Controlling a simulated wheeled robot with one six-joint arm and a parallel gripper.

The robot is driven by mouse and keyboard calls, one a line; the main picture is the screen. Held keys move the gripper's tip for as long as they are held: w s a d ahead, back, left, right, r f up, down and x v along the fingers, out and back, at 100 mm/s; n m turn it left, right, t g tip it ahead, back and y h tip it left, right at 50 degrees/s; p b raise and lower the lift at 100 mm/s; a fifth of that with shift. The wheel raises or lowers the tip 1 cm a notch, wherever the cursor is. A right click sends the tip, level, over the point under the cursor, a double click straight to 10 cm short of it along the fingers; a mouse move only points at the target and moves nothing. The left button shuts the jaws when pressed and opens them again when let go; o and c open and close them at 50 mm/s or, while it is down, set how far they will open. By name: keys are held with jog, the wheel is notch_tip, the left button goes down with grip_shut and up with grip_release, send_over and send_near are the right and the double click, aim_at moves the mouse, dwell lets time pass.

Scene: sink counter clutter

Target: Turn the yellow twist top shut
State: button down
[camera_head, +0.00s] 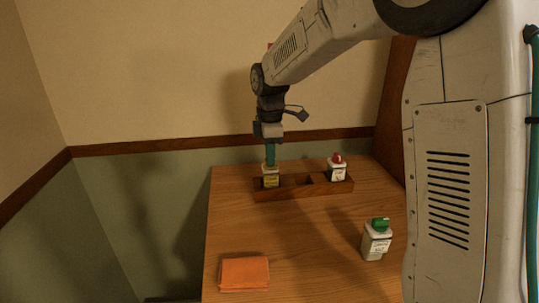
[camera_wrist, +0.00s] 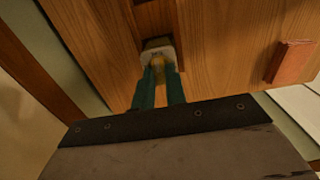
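A pale bottle with a yellow label (camera_head: 270,181) stands upright in the left end of a wooden rack. My gripper (camera_head: 270,163) points straight down onto its top, and the teal fingers hide most of the cap in the head view. In the wrist view my gripper (camera_wrist: 160,72) has one finger on each side of the yellow twist top (camera_wrist: 158,62), with no clear gap beside it, so it looks shut on the top. The pale bottle body (camera_wrist: 157,43) shows just beyond the fingertips. How far the top is turned cannot be seen.
The wooden rack (camera_head: 300,190) has an empty middle and a red-topped bottle (camera_head: 337,170) at its right end. A green-topped bottle (camera_head: 376,242) stands front right. An orange block (camera_head: 244,273) lies front left. The table's middle is clear.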

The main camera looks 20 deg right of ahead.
jog(key=shift+m, duration=9.1)
jog(key=c, duration=1.4)
grip_release()
jog(key=shift+c, duration=0.2)
jog(key=shift+r, duration=3.9)
